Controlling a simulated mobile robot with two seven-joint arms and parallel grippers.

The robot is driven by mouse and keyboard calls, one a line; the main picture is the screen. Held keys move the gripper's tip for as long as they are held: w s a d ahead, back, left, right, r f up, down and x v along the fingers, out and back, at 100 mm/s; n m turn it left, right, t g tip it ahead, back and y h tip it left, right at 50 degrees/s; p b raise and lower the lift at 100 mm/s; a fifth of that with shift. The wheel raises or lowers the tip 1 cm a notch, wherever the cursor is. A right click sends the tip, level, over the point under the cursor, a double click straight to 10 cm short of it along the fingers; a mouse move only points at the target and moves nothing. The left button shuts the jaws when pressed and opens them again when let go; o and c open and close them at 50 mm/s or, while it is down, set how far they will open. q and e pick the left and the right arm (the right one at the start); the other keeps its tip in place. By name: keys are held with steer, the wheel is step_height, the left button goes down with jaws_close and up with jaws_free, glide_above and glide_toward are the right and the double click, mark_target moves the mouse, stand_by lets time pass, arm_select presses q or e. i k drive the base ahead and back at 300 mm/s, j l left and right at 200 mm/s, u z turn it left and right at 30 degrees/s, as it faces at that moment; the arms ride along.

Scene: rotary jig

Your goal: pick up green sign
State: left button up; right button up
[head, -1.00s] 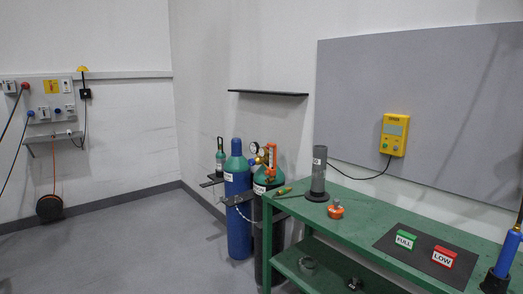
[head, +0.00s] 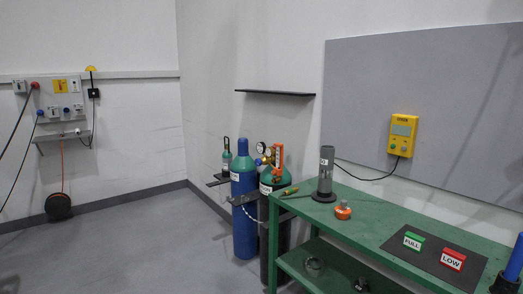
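The green sign (head: 413,240), marked "FULL", stands on a dark mat (head: 428,259) on the green workbench at the lower right of the head view. A red sign (head: 452,259), marked "LOW", stands on the same mat to its right. The two signs are apart. Neither of my grippers shows in the head view.
The green bench (head: 372,218) also holds a grey cylinder (head: 326,172) on a round base, an orange-capped item (head: 343,210) and a blue cylinder (head: 514,262). Gas bottles (head: 243,205) stand left of the bench. The floor (head: 150,240) at left is clear.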

mark_target(416, 243)
steer(key=z, duration=0.2)
steer(key=i+j+z, duration=0.15)
steer(key=i+z, duration=0.15)
steer(key=z, duration=0.15)
steer(key=i+j+z, duration=0.2)
steer(key=z, duration=0.2)
steer(key=i+j, duration=0.05)
steer(key=i, duration=0.05)
